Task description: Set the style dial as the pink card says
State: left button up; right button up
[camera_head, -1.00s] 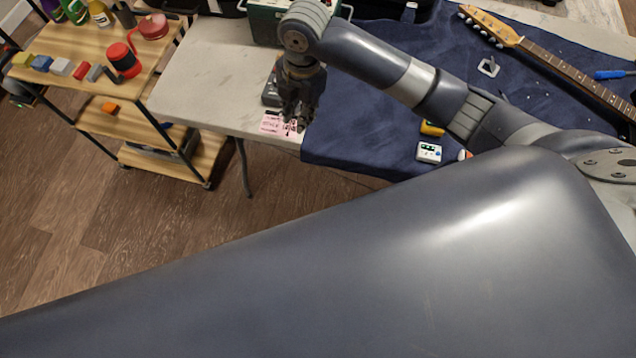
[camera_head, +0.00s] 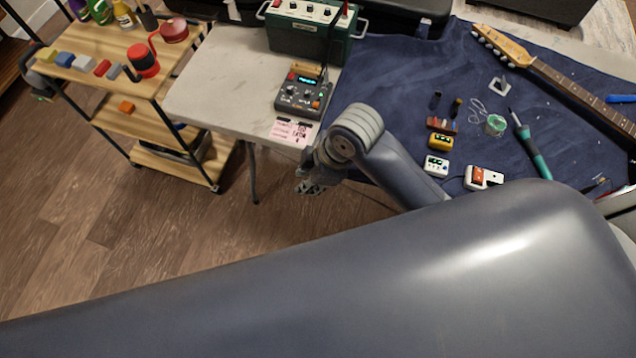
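The pink card (camera_head: 293,132) lies at the front edge of the pale tabletop, with dark handwriting too small to read fully. Just behind it stands a dark grey effects unit (camera_head: 303,96) with a lit cyan display, a red button and several knobs. I cannot tell which knob is the style dial or where it points. My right gripper (camera_head: 308,186) hangs in front of the table edge, below and slightly right of the card, apart from the unit. Its fingers are small and dark, so its opening is unclear. My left gripper is out of view.
A green amplifier (camera_head: 297,38) stands behind the unit. On the blue mat (camera_head: 400,75) lie a yellow pedal (camera_head: 440,141), a white pedal (camera_head: 436,166), a soldering iron (camera_head: 530,145) and a guitar neck (camera_head: 560,80). A wooden shelf cart (camera_head: 105,85) stands left.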

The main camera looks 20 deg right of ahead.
jog(key=shift+s+d+f+m+t, duration=0.15)
jog(key=shift+s+d+m, duration=0.2)
jog(key=shift+s+m, duration=0.25)
jog(key=shift+s+d+f+m+t, duration=0.15)
jog(key=shift+s+d+m, duration=0.2)
jog(key=shift+m, duration=0.35)
jog(key=s+d+f+m+h, duration=0.1)
jog(key=d+f+m, duration=0.25)
jog(key=f, duration=0.95)
jog(key=s+d+f+m+h, duration=0.1)
jog(key=s+d+f+m, duration=0.2)
jog(key=f, duration=0.9)
jog(key=s+d+f+m+g, duration=0.1)
jog(key=s+d+f, duration=0.2)
jog(key=s+f, duration=0.5)
jog(key=s+d+f+m+h, duration=0.1)
jog(key=s+d+f, duration=0.3)
jog(key=s+f, duration=0.5)
jog(key=s+m, duration=0.1)
jog(key=s, duration=0.6)
jog(key=shift+s+d+f+g, duration=0.25)
jog(key=shift+d+g, duration=0.05)
jog(key=shift+g, duration=0.1)
